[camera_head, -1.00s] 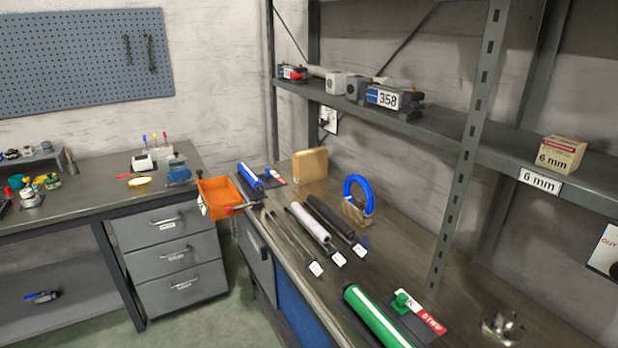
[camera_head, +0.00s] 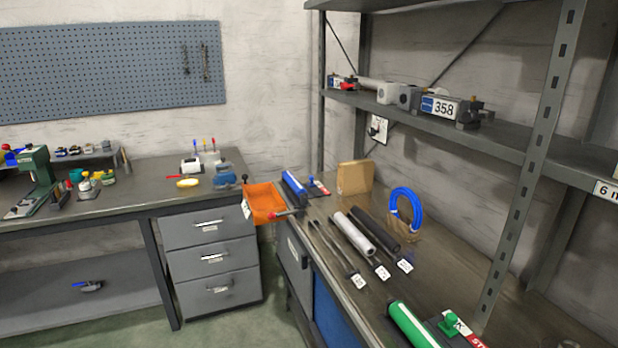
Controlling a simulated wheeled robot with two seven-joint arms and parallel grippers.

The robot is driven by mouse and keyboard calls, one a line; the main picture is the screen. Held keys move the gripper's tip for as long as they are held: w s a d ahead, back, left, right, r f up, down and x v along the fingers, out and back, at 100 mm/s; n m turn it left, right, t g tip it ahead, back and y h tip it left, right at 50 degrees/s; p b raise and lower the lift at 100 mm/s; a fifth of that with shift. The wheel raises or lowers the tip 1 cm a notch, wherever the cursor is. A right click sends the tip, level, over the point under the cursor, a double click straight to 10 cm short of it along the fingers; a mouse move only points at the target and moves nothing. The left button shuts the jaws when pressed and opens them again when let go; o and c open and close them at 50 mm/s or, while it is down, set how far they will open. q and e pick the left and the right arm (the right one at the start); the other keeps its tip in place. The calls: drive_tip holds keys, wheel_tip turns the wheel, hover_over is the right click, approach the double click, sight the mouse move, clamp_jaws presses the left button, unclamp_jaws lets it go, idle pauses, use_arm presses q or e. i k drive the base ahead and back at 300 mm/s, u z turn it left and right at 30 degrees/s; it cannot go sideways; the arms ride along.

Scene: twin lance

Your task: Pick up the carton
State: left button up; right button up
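A plain brown cardboard box (camera_head: 354,177) stands upright at the back of the right-hand workbench, near the wall corner. I cannot tell if it is the carton meant. The small printed carton marked 6 mm, seen earlier on the shelf, is now outside the frame; only part of its shelf label (camera_head: 606,192) shows at the right edge. Neither of my grippers is in view.
The right workbench (camera_head: 335,288) holds an orange bin (camera_head: 265,202), a blue hose coil (camera_head: 406,208), several tagged rods and a green cylinder (camera_head: 412,325). A shelf post (camera_head: 535,150) rises at its right. Open floor lies at lower left.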

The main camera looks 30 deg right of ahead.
sight(357, 176)
drive_tip(key=u, duration=0.05)
drive_tip(key=i, duration=2.5)
drive_tip(key=z, duration=2.25)
